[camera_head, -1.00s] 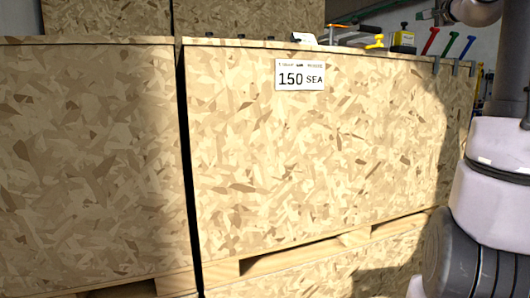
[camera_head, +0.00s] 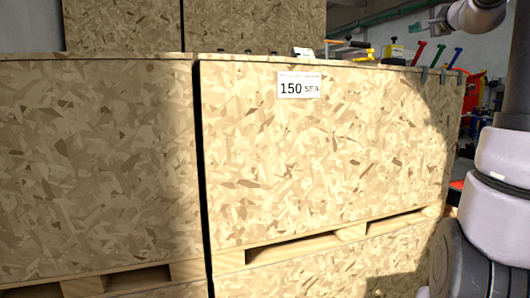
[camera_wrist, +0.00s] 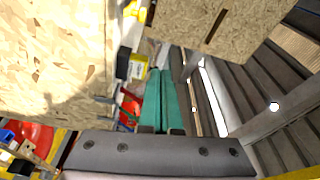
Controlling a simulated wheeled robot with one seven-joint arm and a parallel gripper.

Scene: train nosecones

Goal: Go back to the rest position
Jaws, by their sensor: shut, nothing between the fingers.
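My gripper (camera_wrist: 160,78) shows in the wrist view as two long teal fingers lying side by side, shut, with nothing between them. A dark grey bar with several bolts crosses the picture below them. In the head view, part of my arm and the gripper (camera_head: 438,24) show at the top right, above the right end of a large chipboard crate. The gripper is apart from the crate and small in that view.
A chipboard crate labelled "150 SEA" (camera_head: 320,150) fills the middle, with another crate (camera_head: 95,165) left of it and more behind. Red (camera_head: 420,52) and blue (camera_head: 455,57) handled tools hang at its right edge. Yellow (camera_head: 361,44) and black items lie on top.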

